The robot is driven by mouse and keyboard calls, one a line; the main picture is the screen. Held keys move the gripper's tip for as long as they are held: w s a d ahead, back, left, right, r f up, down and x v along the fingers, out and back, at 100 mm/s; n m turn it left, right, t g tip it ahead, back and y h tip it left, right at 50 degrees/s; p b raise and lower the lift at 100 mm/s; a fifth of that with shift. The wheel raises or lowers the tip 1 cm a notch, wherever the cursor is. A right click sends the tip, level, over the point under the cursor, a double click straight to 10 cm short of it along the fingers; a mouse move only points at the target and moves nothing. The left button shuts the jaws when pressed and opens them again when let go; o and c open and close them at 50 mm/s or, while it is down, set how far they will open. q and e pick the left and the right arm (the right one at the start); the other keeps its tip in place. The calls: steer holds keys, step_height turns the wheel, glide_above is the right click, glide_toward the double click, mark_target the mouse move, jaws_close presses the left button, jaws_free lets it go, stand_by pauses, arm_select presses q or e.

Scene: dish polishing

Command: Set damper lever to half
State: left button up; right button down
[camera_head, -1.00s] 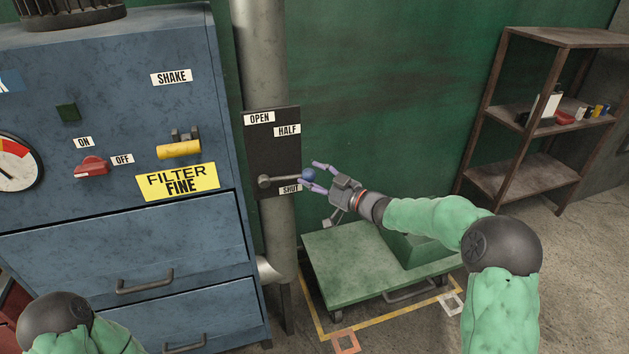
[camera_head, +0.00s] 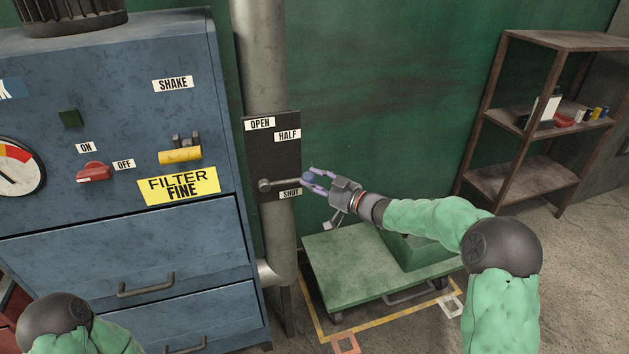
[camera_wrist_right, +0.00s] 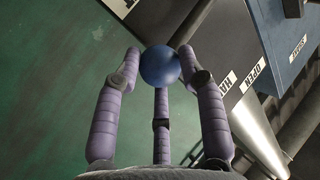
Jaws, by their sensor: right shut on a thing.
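The damper lever (camera_head: 284,183) is a grey metal arm with a blue ball knob (camera_head: 308,179). It lies nearly level on a dark plate (camera_head: 260,152) fixed to the grey pipe, pointing right, just above the SHUT label (camera_head: 290,194). The HALF label (camera_head: 287,135) and OPEN label (camera_head: 260,123) sit higher on the plate. My right gripper (camera_head: 316,181) is shut on the blue knob; the right wrist view shows its purple fingers around the ball (camera_wrist_right: 159,66). My left arm shows only in part at the lower left, and its gripper is out of view.
A blue cabinet (camera_head: 110,231) with drawers, a red knob (camera_head: 93,172) and a yellow handle (camera_head: 180,155) stands left of the pipe. A green cart (camera_head: 345,262) is below my right arm. A shelf (camera_head: 513,180) stands at right. The green wall above my right arm is clear.

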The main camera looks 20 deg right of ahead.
steer(key=shift+a+r+n+g+h+p, duration=0.3)
steer(key=shift+r+n+h+p, duration=0.25)
steer(key=shift+r+p, duration=1)
steer(key=shift+a+r+n+g+h+p, duration=0.3)
steer(key=shift+r+n+p, duration=0.5)
steer(key=shift+p, duration=1.45)
steer(key=shift+a+r+n+g+h+p, duration=0.3)
steer(key=shift+r+n+h+p, duration=0.25)
steer(key=shift+r+p, duration=1)
steer(key=shift+a+r+n+p, duration=0.1)
steer(key=shift+a+n+p, duration=0.3)
steer(key=shift+p, duration=0.7)
steer(key=shift+a+r+n+g+h+p, duration=0.3)
steer(key=shift+a+r+n+h+p, duration=0.35)
steer(key=shift+h+p, duration=0.2)
steer(key=c, duration=0.8)
jaws_free()
steer(key=shift+o, duration=0.2)
steer(key=shift+s, duration=0.1)
steer(key=shift+s+d, duration=0.1)
steer(key=v, duration=1.1)
steer(key=shift+s+d, duration=0.15)
steer(key=shift+s, duration=0.1)
